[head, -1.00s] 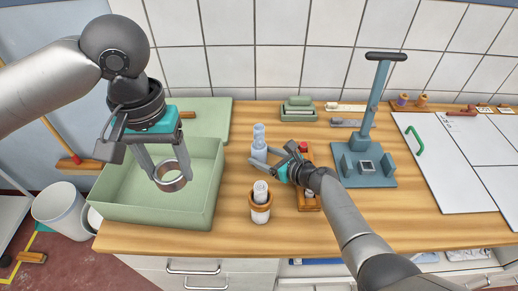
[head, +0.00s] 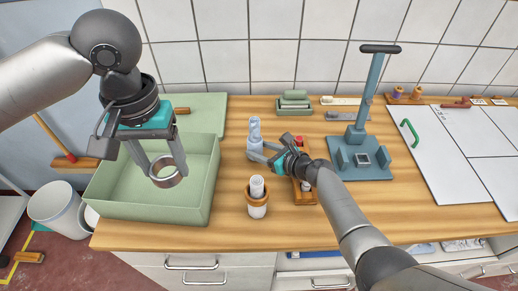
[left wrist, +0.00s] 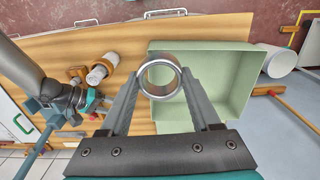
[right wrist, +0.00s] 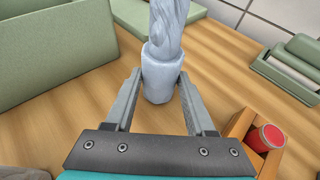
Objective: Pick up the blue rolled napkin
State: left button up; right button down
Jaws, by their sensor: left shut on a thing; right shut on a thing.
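The blue rolled napkin (head: 254,132) is pale blue and upright, with a wrapped lower part and a twisted top. It stands over the wooden counter right of the green tray; I cannot tell whether its base touches the wood. My right gripper (head: 262,153) is shut on its lower part, with a finger on each side in the right wrist view (right wrist: 160,85). My left gripper (head: 166,172) is shut on a metal ring (left wrist: 146,76) and holds it above the tray, apart from the napkin.
The green tray (head: 150,213) fills the left of the counter. A white roll in a wooden ring (head: 257,200) stands in front of the napkin. A wooden box with a red-topped item (right wrist: 265,139) is close right of my right gripper. A blue stand (head: 360,165) stands further right.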

aim_at(258, 126)
jog(key=shift+r, duration=4.75)
jog(key=shift+f, duration=3.5)
jog(key=shift+f, duration=1.3)
jog(key=shift+f, duration=0.15)
jog(key=shift+c, duration=2.2)
grip_release()
jog(key=shift+r+p, duration=0.25)
jog(key=shift+p, duration=0.1)
